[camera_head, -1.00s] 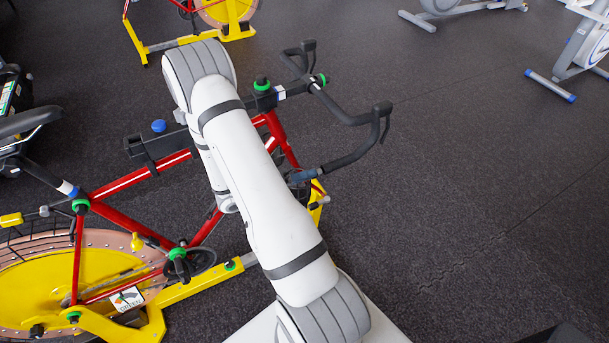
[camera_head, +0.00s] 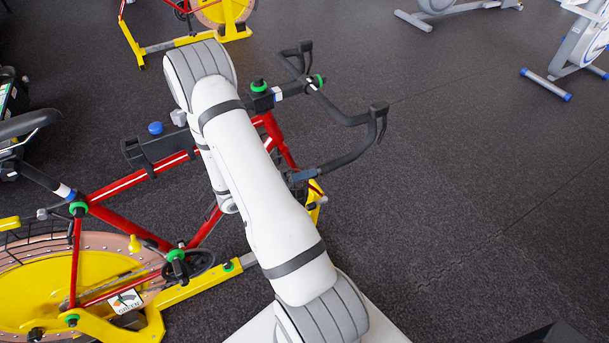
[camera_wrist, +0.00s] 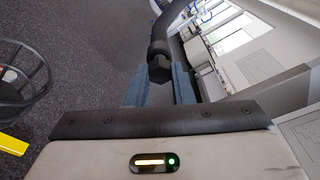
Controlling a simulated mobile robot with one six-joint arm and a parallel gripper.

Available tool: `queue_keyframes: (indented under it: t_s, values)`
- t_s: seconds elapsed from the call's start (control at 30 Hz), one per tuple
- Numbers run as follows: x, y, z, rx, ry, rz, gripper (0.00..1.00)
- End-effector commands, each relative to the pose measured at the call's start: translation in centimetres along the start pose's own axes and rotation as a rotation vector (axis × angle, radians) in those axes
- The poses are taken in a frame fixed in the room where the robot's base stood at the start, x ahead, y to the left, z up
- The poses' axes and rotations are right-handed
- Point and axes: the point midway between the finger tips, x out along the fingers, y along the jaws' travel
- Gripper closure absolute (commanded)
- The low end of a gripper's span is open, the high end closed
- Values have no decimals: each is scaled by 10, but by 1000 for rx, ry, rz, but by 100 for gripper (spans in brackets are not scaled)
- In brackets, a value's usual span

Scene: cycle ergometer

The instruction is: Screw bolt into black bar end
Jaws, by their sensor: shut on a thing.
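The black bolt (camera_wrist: 159,72) shows its dark hexagonal head between my blue fingers in the wrist view. My gripper (camera_wrist: 160,80) is shut on it. The black bar (camera_wrist: 158,47) rises right behind the bolt head, in line with it. The bolt's shank is hidden, so I cannot tell how deep it sits in the bar end. In the head view, a blue finger of my gripper (camera_head: 304,174) shows at the lower end of the black drop handlebar (camera_head: 345,158); my arm hides most of the gripper and the bolt there.
The red and yellow exercise bike (camera_head: 120,184) stands left of and behind my arm, with a black saddle (camera_head: 28,124) at the far left. Grey machines (camera_head: 575,55) stand at the back right.

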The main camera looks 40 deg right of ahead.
Motion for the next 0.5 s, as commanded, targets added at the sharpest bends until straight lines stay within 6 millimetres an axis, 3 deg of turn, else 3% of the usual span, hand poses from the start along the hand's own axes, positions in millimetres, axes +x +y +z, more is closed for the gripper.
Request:
queue_keyframes:
  t_s: [0.5]
  values:
    - [5, 0, 1, 0, 0, 0, 100]
